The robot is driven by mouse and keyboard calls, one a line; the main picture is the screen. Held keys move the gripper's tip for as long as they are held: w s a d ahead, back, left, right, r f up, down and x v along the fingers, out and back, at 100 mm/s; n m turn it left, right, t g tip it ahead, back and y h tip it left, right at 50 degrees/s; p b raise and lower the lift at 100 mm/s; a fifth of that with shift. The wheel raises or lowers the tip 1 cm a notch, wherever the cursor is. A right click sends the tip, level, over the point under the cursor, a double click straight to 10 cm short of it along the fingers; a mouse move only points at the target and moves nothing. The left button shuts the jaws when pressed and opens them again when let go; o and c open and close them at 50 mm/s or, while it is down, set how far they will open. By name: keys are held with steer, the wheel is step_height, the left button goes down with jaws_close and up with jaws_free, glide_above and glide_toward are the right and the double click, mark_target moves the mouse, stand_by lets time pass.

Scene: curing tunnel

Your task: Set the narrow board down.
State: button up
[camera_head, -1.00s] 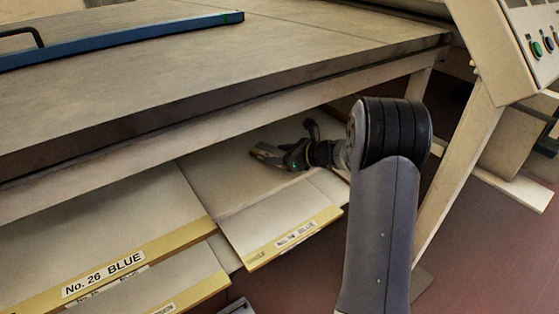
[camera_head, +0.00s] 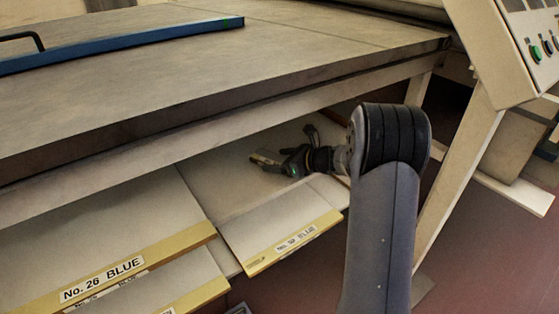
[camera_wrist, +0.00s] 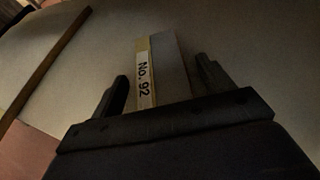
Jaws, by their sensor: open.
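The narrow board (camera_wrist: 170,65) shows in the wrist view with a pale yellow edge strip and a label reading "No. 92". It lies on a pale, broad surface (camera_wrist: 240,50), between the two fingers of my gripper (camera_wrist: 162,85). The fingers are open, with a gap on each side of the board. In the head view my gripper (camera_head: 286,160) is under the table, low over a pale panel (camera_head: 215,178). The board's end (camera_head: 262,160) shows just left of the fingers there. Its far underside contact is too small to tell.
The big table top (camera_head: 250,70) hangs above my gripper, with a blue bar (camera_head: 130,42) on it. A "No. 26 BLUE" board (camera_head: 110,245) and another labelled yellow-edged board (camera_head: 285,240) lie below. A table leg (camera_head: 455,170) stands right of my arm.

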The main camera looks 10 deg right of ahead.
steer(key=p+v, duration=0.3)
steer(key=v, duration=0.9)
steer(key=shift+p, duration=0.3)
steer(key=shift+c, duration=0.3)
